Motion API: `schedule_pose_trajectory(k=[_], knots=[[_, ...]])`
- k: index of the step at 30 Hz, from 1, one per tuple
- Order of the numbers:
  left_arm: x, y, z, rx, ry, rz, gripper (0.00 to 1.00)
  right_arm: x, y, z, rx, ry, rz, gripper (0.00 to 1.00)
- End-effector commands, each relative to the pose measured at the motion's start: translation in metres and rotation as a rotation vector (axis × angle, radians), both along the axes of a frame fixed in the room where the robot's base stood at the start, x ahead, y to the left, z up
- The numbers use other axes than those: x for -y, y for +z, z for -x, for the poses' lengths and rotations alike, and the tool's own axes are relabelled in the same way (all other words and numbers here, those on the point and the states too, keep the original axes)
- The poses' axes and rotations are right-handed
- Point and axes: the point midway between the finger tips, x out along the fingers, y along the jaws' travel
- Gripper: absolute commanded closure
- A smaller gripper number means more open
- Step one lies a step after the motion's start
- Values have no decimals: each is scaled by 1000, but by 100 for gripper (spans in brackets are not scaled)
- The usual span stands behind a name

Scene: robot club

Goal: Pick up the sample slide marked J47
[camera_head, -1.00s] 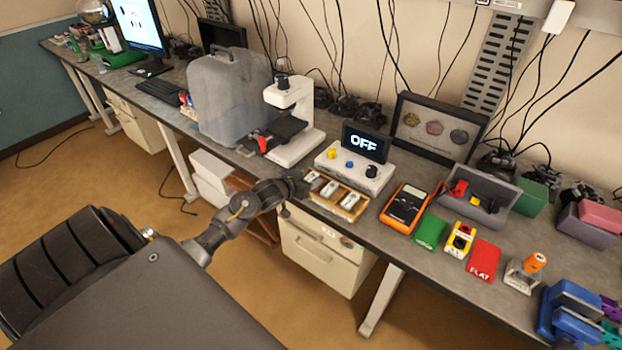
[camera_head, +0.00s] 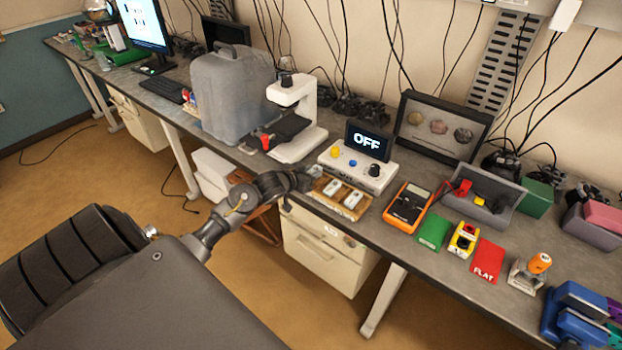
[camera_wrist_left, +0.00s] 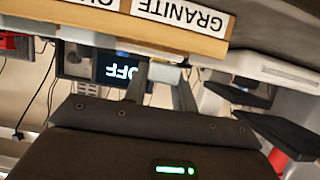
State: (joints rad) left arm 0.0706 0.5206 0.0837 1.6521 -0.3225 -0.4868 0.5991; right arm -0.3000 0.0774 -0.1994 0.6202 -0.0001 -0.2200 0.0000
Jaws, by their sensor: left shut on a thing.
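A wooden slide tray (camera_head: 343,208) sits near the front edge of the bench, with two pale slides, a middle one (camera_head: 332,188) and a right one (camera_head: 352,200), lying in it. My left gripper (camera_head: 307,179) is at the tray's left end and hides that end. In the left wrist view, the gripper (camera_wrist_left: 161,88) is shut on a small whitish slide (camera_wrist_left: 165,73) between its fingers. The tray's front edge (camera_wrist_left: 150,32) carries a label reading GRANITE and a second, cut-off label. No J47 marking is readable. My right gripper is out of view.
A white control box (camera_head: 357,168) with a display reading OFF stands behind the tray. A white microscope (camera_head: 298,118) stands to the left, and an orange multimeter (camera_head: 408,207) lies to the right. Green and red FLAT cards lie further right.

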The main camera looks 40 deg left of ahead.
Motion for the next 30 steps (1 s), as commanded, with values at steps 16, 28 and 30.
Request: schedule_pose_trajectory(k=[16,28,30], knots=[[-43,93,98,-1,0,-5,96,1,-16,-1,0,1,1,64],[-56,109,128,0,1,0,96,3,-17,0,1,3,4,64],[-57,110,128,1,1,1,96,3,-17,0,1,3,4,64]])
